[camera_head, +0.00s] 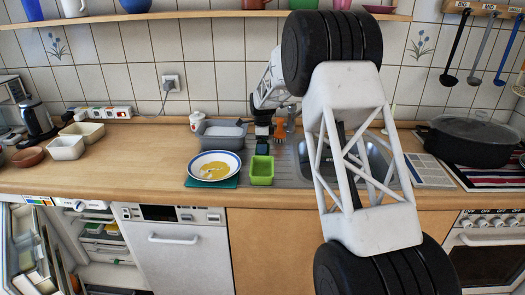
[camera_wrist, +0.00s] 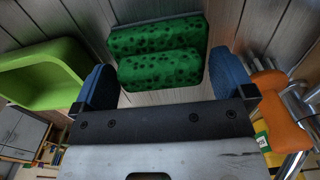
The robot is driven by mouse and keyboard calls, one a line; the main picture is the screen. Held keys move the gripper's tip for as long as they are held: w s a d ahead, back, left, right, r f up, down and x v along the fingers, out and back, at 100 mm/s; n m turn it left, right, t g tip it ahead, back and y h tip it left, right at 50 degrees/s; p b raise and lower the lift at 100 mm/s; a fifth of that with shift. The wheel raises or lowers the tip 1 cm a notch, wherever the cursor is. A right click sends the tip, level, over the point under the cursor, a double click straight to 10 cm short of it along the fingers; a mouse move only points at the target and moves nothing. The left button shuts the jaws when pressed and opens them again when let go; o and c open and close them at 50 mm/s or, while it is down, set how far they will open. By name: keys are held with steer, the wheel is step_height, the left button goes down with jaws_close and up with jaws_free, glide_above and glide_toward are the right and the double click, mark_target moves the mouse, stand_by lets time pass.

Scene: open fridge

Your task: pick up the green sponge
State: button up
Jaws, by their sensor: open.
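The green sponge (camera_wrist: 158,38) has dark spots and lies on a grooved grey surface in the wrist view. A second green spotted block shape (camera_wrist: 160,70) shows just below it; I cannot tell whether it is the same sponge or another. My gripper (camera_wrist: 162,78) is open, with one blue fingertip on each side of the lower green shape. I cannot tell whether the fingertips touch it. In the head view my gripper (camera_head: 262,132) is over the left of the sink area, and the sponge is mostly hidden there.
A light green tray (camera_head: 261,172) stands close in front of my gripper and shows left in the wrist view (camera_wrist: 40,75). A blue-rimmed plate (camera_head: 213,158) and a grey tub (camera_head: 220,138) are to the left. An orange object (camera_wrist: 283,112) is close on the right.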

steer(key=shift+c, duration=0.5)
steer(key=c, duration=0.7)
steer(key=shift+r, duration=0.15)
step_height(320, 180, up, 10)
steer(key=shift+f, duration=0.15)
stand_by(0.7)
